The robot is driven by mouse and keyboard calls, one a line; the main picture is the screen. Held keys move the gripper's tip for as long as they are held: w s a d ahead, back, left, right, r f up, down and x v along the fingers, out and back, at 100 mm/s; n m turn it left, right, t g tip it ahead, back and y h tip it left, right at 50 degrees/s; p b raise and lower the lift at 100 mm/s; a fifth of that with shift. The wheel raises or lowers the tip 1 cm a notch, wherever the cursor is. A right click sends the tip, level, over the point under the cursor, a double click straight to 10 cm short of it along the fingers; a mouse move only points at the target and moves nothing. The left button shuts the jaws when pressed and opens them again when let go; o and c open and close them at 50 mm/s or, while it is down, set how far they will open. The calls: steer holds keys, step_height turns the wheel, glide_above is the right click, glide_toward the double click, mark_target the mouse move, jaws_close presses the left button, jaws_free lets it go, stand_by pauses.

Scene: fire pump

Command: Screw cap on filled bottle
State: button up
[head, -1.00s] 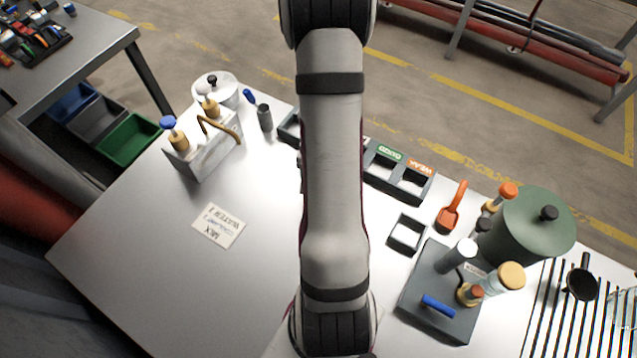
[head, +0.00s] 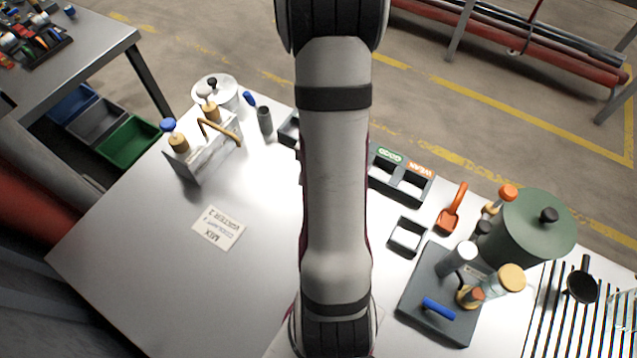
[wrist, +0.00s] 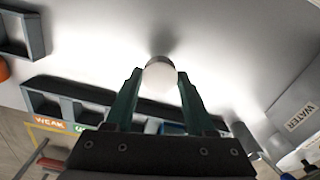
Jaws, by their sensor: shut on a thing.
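My gripper (wrist: 158,85) is shut on a white round piece (wrist: 160,78) that looks like a cap, with a greyish rim at its far side. A soft shadow lies on the pale table just beyond it. I cannot tell whether a bottle is under it. In the head view my arm hides the gripper and what it holds. A clear bottle with a tan cap (head: 511,278) and a grey cylinder with a white top (head: 461,256) stand at the dark tray (head: 420,300) on the right.
The dark frames marked GOOD and WEAK (head: 400,178) lie behind my arm. A green pot (head: 535,230) and orange scoop (head: 452,210) stand right. A rack with capped bottles (head: 203,155) stands left. The table around the MIX WATER 2 card (head: 218,228) is clear.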

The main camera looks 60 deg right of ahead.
steer(key=shift+r, duration=0.65)
steer(key=w+d+r, duration=0.2)
steer(key=d, duration=0.2)
steer(key=w+d+r, duration=0.2)
steer(key=d+r, duration=0.1)
steer(key=d, duration=0.1)
steer(key=w+d+r, duration=0.2)
steer(key=d+r, duration=0.1)
steer(key=d, duration=0.1)
steer(key=shift+d, duration=0.4)
steer(key=shift+f, duration=1.8)
steer(key=shift+f, duration=1.2)
steer(key=m, duration=0.5)
steer(key=shift+w+m, duration=0.1)
steer(key=shift+m, duration=0.3)
steer(key=m, duration=0.3)
